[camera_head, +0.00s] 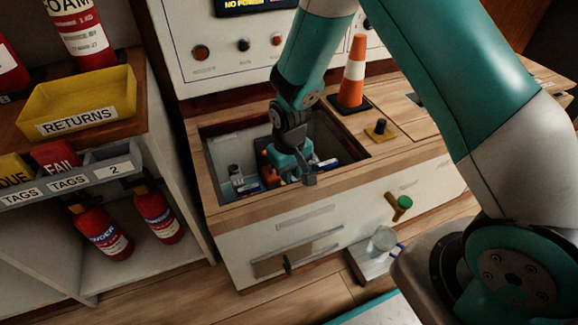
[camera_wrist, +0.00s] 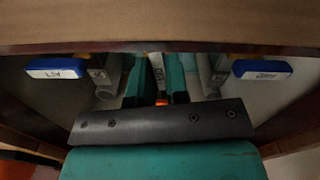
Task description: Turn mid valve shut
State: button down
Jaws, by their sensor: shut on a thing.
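My gripper (camera_head: 290,172) reaches down into the open well (camera_head: 225,205) in the cabinet top. In the wrist view its two teal fingers (camera_wrist: 156,85) are shut on a narrow handle with a pale label (camera_wrist: 157,64), the mid valve's, between two other valves. Most of that handle is hidden by the fingers and the dark gripper body. A blue labelled valve handle (camera_wrist: 58,68) is on the left and another blue labelled handle (camera_wrist: 262,70) on the right, both apart from my fingers. Grey pipes stand beside the fingers.
The well's wooden rim surrounds my gripper closely. An orange and white cone (camera_head: 354,75) and a yellow-based knob (camera_head: 380,130) stand on the top to the right. A control panel (camera_head: 215,45) rises behind. A shelf with a yellow returns tray (camera_head: 75,100) is at left.

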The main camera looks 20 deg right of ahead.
jog(key=n+p, duration=0.3)
jog(key=shift+r+n+p, duration=0.25)
jog(key=shift+n+p, duration=0.05)
jog(key=shift+n, duration=0.1)
jog(key=n+p, duration=0.3)
jog(key=n, duration=0.1)
jog(key=shift+p, duration=0.35)
jog(key=n+p, duration=0.2)
jog(key=n, duration=0.2)
jog(key=shift+f+n+p, duration=0.1)
jog(key=shift+n+p, duration=0.25)
jog(key=shift+n, duration=0.05)
jog(key=shift+f+n+p, duration=0.1)
jog(key=shift+n+p, duration=0.6)
jog(key=shift+n, duration=0.8)
jog(key=c, duration=1.1)
grip_release()
